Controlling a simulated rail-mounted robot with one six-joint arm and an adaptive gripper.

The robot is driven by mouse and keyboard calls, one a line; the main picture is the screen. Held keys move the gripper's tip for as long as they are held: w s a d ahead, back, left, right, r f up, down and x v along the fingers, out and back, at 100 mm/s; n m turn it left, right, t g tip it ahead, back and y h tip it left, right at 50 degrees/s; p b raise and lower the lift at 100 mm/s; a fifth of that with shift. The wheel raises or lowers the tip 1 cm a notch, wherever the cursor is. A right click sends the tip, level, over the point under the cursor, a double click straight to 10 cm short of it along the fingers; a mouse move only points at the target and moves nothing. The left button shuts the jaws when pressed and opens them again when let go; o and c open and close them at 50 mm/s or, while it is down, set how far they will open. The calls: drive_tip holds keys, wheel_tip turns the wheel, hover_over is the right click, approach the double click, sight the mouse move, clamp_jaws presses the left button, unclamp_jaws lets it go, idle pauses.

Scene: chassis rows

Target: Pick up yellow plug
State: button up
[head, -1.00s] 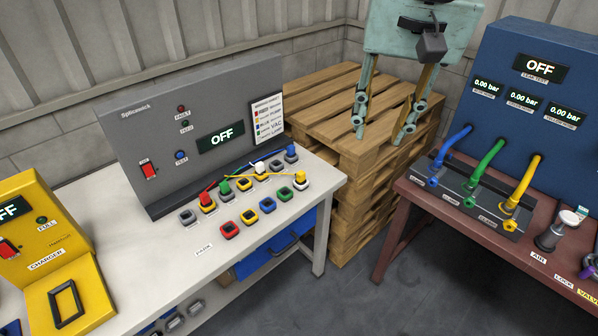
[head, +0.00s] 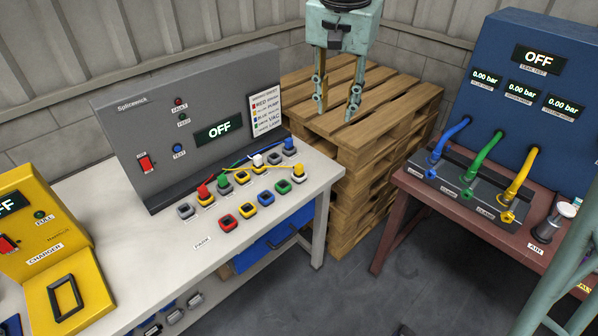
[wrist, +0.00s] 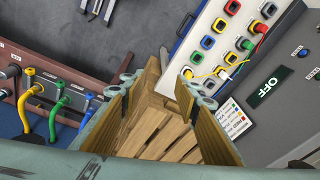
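The yellow plug (head: 298,170) sits upright in the right end socket of the front row on the white bench, with a thin yellow cable running left from it.
A red plug (head: 203,191), green plug (head: 224,179), white plug (head: 257,160) and blue plug (head: 289,144) stand in the back row. A grey console (head: 200,120) rises behind them. Stacked pallets (head: 400,100) and a blue hose unit (head: 530,90) stand right.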

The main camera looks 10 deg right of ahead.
drive_tip(key=w+a+f+m, duration=0.2)
drive_tip(key=w+a+f, duration=0.2)
drive_tip(key=w+f, duration=0.65)
drive_tip(key=m+g, duration=0.1)
drive_tip(key=m, duration=0.1)
hover_over(299, 165)
drive_tip(key=s+a, duration=0.1)
wheel_tip(299, 165, down, 12)
drive_tip(key=shift+a+f+h, duration=0.1)
drive_tip(key=shift+f+h, duration=0.1)
drive_tip(key=shift+h, duration=0.1)
drive_tip(key=shift+w+d+f+b, duration=0.1)
drive_tip(key=shift+d+f+b, duration=0.1)
drive_tip(key=shift+f, duration=1.2)
drive_tip(key=shift+w+d+f+b, duration=0.1)
drive_tip(key=shift+f+b, duration=0.15)
drive_tip(key=shift+f, duration=1.2)
drive_tip(key=shift+w+d+f+b, duration=0.1)
drive_tip(key=shift+d+f+b, duration=0.1)
drive_tip(key=shift+f, duration=1.2)
drive_tip(key=shift+a, duration=0.1)
drive_tip(key=shift+w+d+f+b, duration=0.15)
drive_tip(key=shift+f+b, duration=0.25)
drive_tip(key=shift+f, duration=2.2)
drive_tip(key=shift+c, duration=0.4)
